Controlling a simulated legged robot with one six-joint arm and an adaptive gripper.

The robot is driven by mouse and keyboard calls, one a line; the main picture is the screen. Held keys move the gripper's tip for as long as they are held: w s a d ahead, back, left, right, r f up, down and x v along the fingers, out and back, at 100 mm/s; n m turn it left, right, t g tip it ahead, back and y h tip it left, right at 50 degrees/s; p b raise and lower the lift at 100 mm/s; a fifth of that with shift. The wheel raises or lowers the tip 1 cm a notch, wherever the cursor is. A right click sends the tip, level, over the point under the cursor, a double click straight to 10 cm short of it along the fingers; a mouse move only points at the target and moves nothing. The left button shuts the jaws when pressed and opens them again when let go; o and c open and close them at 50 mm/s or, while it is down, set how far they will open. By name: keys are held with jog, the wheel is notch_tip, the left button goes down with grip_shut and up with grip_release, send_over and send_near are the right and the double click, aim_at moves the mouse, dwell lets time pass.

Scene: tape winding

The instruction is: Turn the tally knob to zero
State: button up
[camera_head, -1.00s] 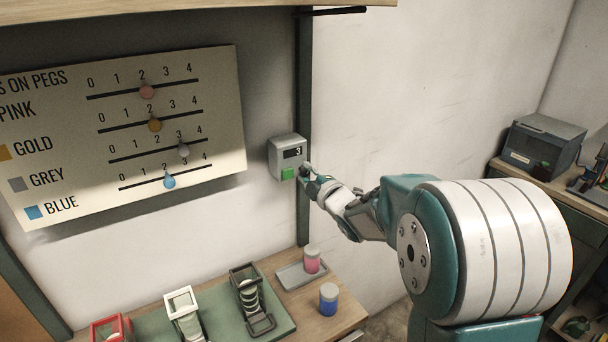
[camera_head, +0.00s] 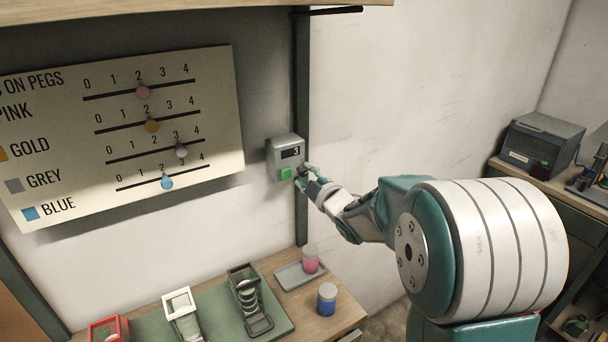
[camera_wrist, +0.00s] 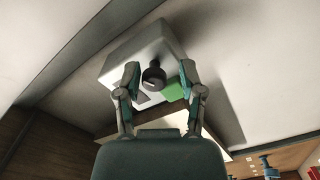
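The tally box (camera_head: 285,148) is a pale grey box on the wall, next to the dark green post. Its small dark display reads 3, and a green button (camera_head: 285,174) sits below. In the wrist view the tally knob (camera_wrist: 153,75) is a dark round knob standing out from the box (camera_wrist: 144,52). My gripper (camera_head: 304,177) is at the box's right side. In the wrist view my gripper (camera_wrist: 159,77) is open, one finger on each side of the knob, with visible gaps to both. The knob is mostly hidden by the fingers in the head view.
A board (camera_head: 215,110) with peg sliders hangs left of the box. Below, the bench (camera_head: 323,323) holds a green mat with several racks, a tray (camera_head: 290,279) with a pink jar (camera_head: 311,259), and a blue jar (camera_head: 327,299). The wall right of the post is clear.

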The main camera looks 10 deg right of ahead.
jog(key=shift+r, duration=0.25)
jog(key=shift+s, duration=0.15)
jog(key=v, duration=1.1)
jog(key=shift+s, duration=0.3)
jog(key=shift+d+f, duration=0.1)
jog(key=shift+f, duration=0.05)
jog(key=w+a+m, duration=0.1)
jog(key=w+m, duration=0.2)
jog(key=m, duration=0.1)
jog(key=w+a+m, duration=0.1)
jog(key=w+m, duration=0.3)
jog(key=w+a+m, duration=0.1)
jog(key=w+m, duration=0.2)
jog(key=shift+w+a+m, duration=0.35)
jog(key=shift+m, duration=0.05)
